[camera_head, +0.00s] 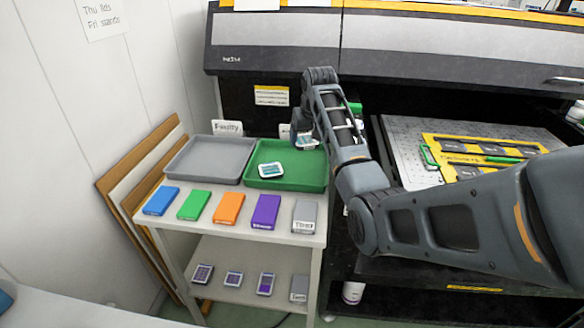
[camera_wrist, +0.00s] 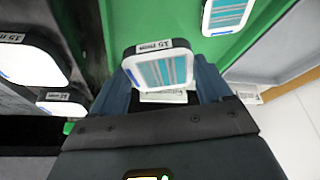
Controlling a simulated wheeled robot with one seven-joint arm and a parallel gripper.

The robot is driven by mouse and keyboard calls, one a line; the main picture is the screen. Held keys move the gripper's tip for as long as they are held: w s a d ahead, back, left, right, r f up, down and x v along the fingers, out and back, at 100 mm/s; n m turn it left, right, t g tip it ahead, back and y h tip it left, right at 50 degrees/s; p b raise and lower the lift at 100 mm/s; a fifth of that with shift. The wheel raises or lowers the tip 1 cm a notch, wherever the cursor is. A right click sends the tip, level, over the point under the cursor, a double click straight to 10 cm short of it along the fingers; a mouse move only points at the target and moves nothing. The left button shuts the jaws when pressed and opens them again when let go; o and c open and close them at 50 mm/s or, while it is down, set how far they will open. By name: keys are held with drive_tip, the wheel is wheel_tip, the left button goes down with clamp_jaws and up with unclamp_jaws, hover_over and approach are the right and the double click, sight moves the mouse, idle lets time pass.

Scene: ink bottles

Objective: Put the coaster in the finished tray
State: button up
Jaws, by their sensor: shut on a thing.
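My gripper (camera_head: 303,128) hangs over the back right part of the green tray (camera_head: 262,184). It is shut on a white coaster with a blue-striped face (camera_head: 306,143). In the wrist view this held coaster (camera_wrist: 163,70) sits between the two fingers, with a small "15 mm" label on its edge. It appears to be above the tray floor; the exact height is hard to tell. A similar coaster (camera_head: 271,170) lies in the front left part of the green tray. The sign behind the green tray is mostly hidden by my arm, so its word is unreadable.
A grey tray (camera_head: 205,180) with a "Faulty" sign (camera_head: 227,128) stands empty left of the green one. Several coloured boxes line the cart's front edge, including a purple one (camera_head: 266,211). More white coasters (camera_wrist: 30,56) show left in the wrist view. A large machine stands behind.

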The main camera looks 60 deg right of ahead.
sight(305, 170)
wheel_tip(305, 170, down, 10)
drive_tip(key=shift+s+d+r+p, duration=0.1)
drive_tip(key=shift+p, duration=0.25)
drive_tip(key=o, duration=1)
drive_tip(key=shift+r, duration=0.1)
drive_tip(key=v, duration=1.2)
